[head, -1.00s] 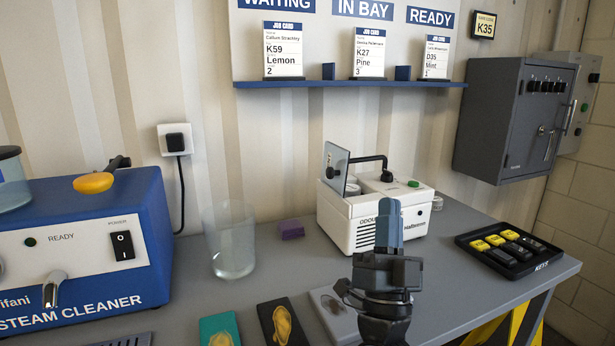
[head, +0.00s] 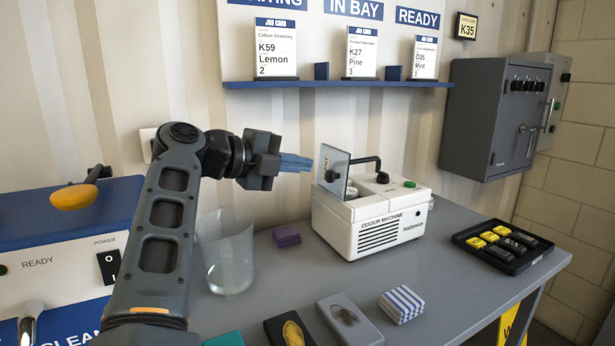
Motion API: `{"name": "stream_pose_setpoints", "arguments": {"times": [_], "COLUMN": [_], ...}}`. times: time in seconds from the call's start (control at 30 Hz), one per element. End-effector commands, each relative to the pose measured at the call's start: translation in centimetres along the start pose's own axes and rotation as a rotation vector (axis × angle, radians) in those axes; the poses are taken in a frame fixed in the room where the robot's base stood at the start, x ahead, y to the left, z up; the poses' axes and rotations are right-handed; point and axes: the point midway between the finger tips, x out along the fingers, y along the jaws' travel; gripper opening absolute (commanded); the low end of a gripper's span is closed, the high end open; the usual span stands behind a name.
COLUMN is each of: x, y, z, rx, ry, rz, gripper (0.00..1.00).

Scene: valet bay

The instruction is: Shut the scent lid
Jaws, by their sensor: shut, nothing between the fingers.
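The white odour machine (head: 372,228) stands on the grey bench against the wall. Its scent lid (head: 332,170), a greyish flat panel with a dark round knob, stands upright and open at the machine's left end. Pale round items show in the opening behind it. My gripper (head: 308,162) is shut and empty. It points right, with its blue fingertips just left of the lid's upper part. A small gap seems to show between the fingertips and the lid, but I cannot tell the depth.
A clear beaker (head: 228,265) and a purple block (head: 286,236) stand left of the machine. A black key tray (head: 500,246) is at right. A shelf (head: 340,84) with job cards hangs above.

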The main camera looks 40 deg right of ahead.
Motion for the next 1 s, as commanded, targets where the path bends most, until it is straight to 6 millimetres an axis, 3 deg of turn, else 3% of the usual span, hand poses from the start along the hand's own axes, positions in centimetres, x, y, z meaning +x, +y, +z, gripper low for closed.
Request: {"name": "stream_pose_setpoints", "arguments": {"times": [0.03,0.2,0.37,0.57,1.0], "x": [-1.3,-4.2,-4.9,-2.7,5.4], "y": [0.2,0.9,1.1,1.7,3.4], "z": [0.7,1.8,2.1,2.2,2.5], "rx": [-0.001,-0.019,-0.026,-0.027,-0.025], "ry": [-0.012,-0.036,-0.043,-0.040,-0.040], "rz": [0.072,0.235,0.284,0.281,0.280], "gripper": [0.00,0.00,0.00,0.00,0.00]}}
